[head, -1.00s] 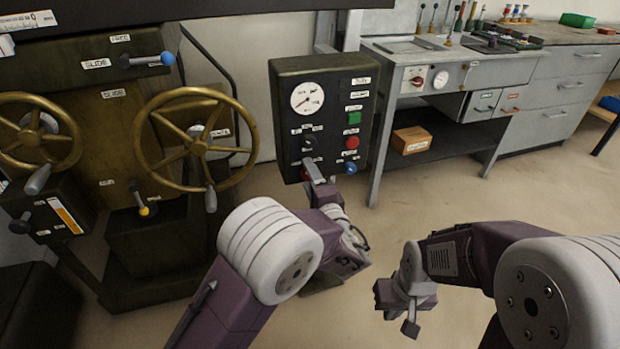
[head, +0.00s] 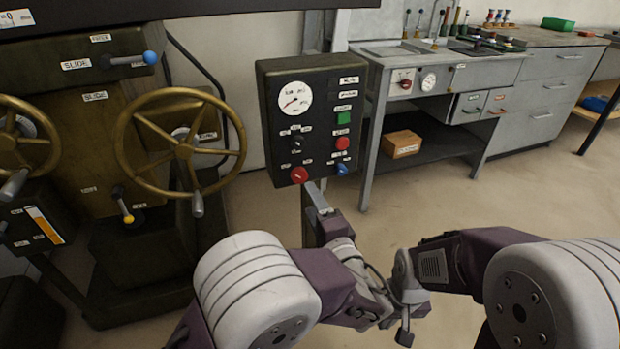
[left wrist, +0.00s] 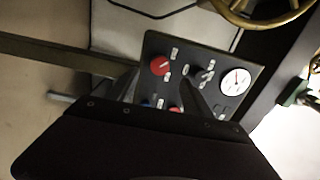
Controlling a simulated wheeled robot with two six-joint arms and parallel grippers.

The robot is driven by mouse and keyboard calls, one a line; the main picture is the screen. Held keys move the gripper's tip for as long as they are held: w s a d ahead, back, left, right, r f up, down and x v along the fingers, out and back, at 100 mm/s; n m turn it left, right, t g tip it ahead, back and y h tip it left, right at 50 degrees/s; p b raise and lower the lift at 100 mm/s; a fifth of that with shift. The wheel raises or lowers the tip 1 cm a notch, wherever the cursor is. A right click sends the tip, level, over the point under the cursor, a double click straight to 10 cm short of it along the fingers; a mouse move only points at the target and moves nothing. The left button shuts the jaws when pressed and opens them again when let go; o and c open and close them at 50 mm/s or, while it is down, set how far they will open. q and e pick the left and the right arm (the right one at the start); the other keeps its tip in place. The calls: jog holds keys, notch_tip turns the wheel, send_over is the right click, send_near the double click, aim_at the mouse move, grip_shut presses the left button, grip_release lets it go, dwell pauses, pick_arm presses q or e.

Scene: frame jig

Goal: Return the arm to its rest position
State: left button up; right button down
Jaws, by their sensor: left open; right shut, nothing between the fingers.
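My left gripper (head: 318,196) is just below and in front of the dark control panel (head: 272,110). It is open, apart from the panel's knobs as far as I can tell, and seen nearly edge-on. The left wrist view shows the panel beyond the dark gripper body, with its large red knob (left wrist: 160,65) and white gauge (left wrist: 235,80). My right gripper (head: 405,334) hangs low at the bottom centre, shut and empty. The left forearm and the right wrist overlap or lie close together in the head view; I cannot tell the gap.
A machine with a brass handwheel (head: 180,143) stands at the left. A grey workbench (head: 470,70) with tools runs along the back right, and a wooden box (head: 402,144) sits on its lower shelf. Open floor (head: 500,195) lies in front of the bench.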

pick_arm(q)
jog(key=shift+a, duration=0.1)
jog(key=s+a+f+n+g+y+p, duration=0.1)
jog(key=s+a+f+n+g, duration=0.2)
jog(key=a, duration=0.4)
jog(key=s+a+f+g+y+p, duration=0.1)
jog(key=a+f+g, duration=0.1)
jog(key=a+g, duration=0.3)
jog(key=s+a+f+n+g+y+p, duration=0.1)
jog(key=s+a+f+n+g+y, duration=0.15)
jog(key=a, duration=0.55)
jog(key=s+a+f+n+g+h+p, duration=0.1)
jog(key=s+f+n+g+h+p, duration=0.1)
jog(key=s+f+n+g+h, duration=0.3)
jog(key=s+a+g+h+p, duration=0.1)
jog(key=s+g+h, duration=0.1)
jog(key=s, duration=0.5)
notch_tip(320, 180, up, 39)
jog(key=d+n+t+h+p, duration=0.1)
jog(key=d+n+h+p, duration=0.1)
jog(key=p, duration=3.7)
jog(key=shift+w+n+h, duration=0.3)
jog(key=shift+n+h, duration=0.35)
jog(key=shift+n, duration=0.3)
jog(key=shift+f+t, duration=0.15)
jog(key=shift+t, duration=0.1)
